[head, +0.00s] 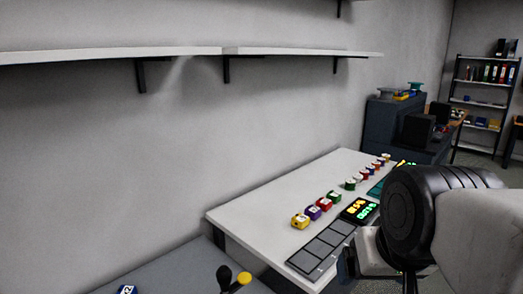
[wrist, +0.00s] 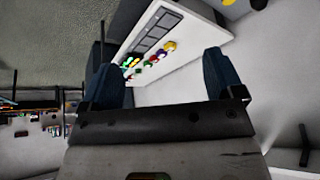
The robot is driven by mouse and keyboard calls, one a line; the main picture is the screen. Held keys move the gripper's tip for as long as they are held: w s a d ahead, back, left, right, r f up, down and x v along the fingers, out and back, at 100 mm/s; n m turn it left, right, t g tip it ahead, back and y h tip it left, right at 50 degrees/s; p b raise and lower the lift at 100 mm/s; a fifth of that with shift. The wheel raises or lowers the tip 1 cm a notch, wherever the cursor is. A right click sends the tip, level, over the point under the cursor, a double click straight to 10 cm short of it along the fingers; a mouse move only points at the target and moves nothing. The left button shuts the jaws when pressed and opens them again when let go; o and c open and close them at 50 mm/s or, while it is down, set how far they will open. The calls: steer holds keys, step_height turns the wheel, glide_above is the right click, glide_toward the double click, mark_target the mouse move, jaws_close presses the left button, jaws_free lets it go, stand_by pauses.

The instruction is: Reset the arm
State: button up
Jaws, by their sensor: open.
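My gripper (head: 378,277) is at the lower right of the head view, in front of the white table's near side and partly cut off by the bottom edge. In the wrist view my gripper (wrist: 162,78) shows two dark blue fingers set wide apart, with nothing held between them. The white table (head: 262,213) and its row of coloured blocks lie beyond the fingers in the wrist view. My black and white arm hides the table's right part in the head view.
Several coloured blocks (head: 325,204) line the table beside a grey sectioned tray (head: 322,247) and a lit display (head: 360,210). Two wall shelves (head: 110,54) hang above. A grey surface (head: 185,277) with a yellow knob (head: 244,278) is at lower left. A dark cabinet (head: 380,115) stands behind.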

step_height(320, 180, down, 9)
steer(key=d+g, duration=0.1)
steer(key=g, duration=0.1)
steer(key=shift+d+g+h, duration=0.3)
steer(key=shift+g+h, duration=0.1)
